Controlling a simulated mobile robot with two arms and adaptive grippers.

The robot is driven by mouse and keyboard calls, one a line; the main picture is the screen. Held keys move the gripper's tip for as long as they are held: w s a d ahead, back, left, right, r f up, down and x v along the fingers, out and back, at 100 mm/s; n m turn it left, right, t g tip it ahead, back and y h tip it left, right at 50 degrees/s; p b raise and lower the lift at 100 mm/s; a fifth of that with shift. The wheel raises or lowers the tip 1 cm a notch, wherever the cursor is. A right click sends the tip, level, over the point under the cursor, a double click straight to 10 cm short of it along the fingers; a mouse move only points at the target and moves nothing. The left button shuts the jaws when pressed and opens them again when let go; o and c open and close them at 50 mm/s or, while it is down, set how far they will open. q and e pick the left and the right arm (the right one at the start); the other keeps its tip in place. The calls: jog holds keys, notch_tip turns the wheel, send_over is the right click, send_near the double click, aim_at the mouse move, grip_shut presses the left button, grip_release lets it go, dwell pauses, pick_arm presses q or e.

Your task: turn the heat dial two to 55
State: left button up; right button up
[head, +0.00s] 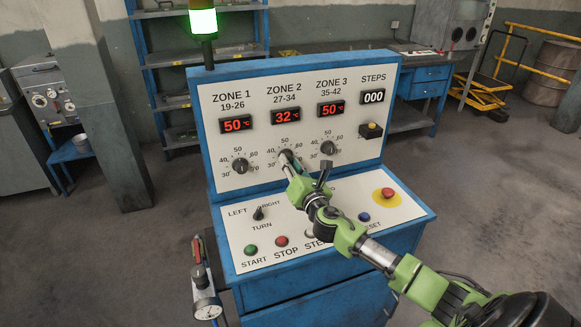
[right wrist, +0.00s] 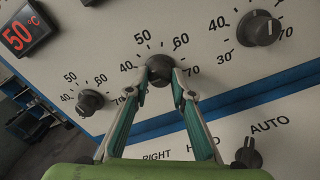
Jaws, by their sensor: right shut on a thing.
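The heat dial two (right wrist: 159,73) is a dark round knob in the middle of the right wrist view, on a white panel with a printed scale. In the head view it sits under the ZONE 2 display (head: 287,116), which reads 32 in red. My right gripper (head: 289,162) reaches it from the lower right and hides most of it there. In the right wrist view the two fingers of my right gripper (right wrist: 163,69) are shut on either side of the knob. The pointer's exact setting cannot be told. My left gripper is not in view.
Similar dials flank it, the zone 1 dial (head: 240,165) and the zone 3 dial (head: 328,147); both their displays read 50. Below are a TURN switch (head: 259,213), a green START button (head: 251,250), a red STOP button (head: 281,241) and a red emergency button (head: 387,194).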

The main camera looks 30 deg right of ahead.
jog(key=m, duration=2.2)
jog(key=shift+m, duration=0.4)
jog(key=o, duration=1.1)
jog(key=v, duration=1.2)
